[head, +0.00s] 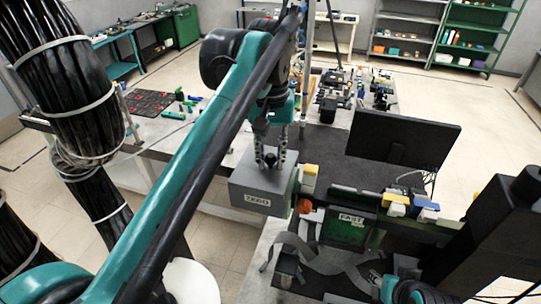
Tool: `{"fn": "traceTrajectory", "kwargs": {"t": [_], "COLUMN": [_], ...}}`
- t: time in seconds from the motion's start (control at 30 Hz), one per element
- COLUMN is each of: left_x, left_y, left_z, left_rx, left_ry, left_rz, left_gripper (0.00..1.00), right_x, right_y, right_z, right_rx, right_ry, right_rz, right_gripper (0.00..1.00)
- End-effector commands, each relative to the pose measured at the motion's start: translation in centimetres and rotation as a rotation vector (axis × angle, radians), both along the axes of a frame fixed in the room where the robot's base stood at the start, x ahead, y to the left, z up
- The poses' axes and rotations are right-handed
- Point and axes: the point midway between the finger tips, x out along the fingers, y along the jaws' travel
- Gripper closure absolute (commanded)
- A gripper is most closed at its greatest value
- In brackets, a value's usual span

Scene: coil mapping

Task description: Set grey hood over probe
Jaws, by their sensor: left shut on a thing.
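The grey hood (252,194) is a box with a label that seems to read "ZERO" on its front. My left gripper (270,158) is above it, pointing down, with its fingers shut on the small dark knob on the hood's top. The hood looks upright, left of the green and black fixture marked "FAST" (346,226). I cannot make out the probe, nor tell whether anything is under the hood. A teal and black part of my right arm shows at the bottom right; its gripper is not in view.
Yellow, white and blue blocks (412,206) sit along the fixture. A dark monitor (402,137) stands behind it. Grey strips (295,246) lie in front. The long table (225,140) behind holds a black and red tray (153,102) and small green parts.

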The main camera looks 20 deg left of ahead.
Motion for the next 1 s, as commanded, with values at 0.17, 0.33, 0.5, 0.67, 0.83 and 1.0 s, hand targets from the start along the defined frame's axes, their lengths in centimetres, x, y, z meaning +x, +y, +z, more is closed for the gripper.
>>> {"fn": "traceTrajectory", "kwargs": {"t": [0.17,0.33,0.5,0.67,0.83,1.0], "left_x": [-0.2,-0.2,-0.2,-0.2,-0.1,-0.1], "left_y": [-0.1,-0.1,-0.1,-0.1,-0.1,-0.1], "left_z": [-0.2,-0.2,-0.2,-0.2,0.1,2.3], "left_rx": [0.0,0.0,0.0,0.0,0.0,0.0], "left_ry": [0.0,0.0,0.0,0.0,0.0,0.0], "left_rz": [0.0,0.0,0.0,0.0,0.0,0.0], "left_gripper": [1.0,1.0,0.53,0.53,0.53,0.53], "right_x": [0.0,0.0,0.0,0.0,0.0,0.0], "right_y": [0.0,0.0,0.0,0.0,0.0,0.0], "right_z": [0.1,0.1,0.1,0.1,0.1,0.1], "right_rx": [0.0,0.0,0.0,0.0,0.0,0.0], "right_ry": [0.0,0.0,0.0,0.0,0.0,0.0], "right_rz": [0.0,0.0,0.0,0.0,0.0,0.0], "right_gripper": [0.6,0.6,0.6,0.6,0.6,0.6]}}
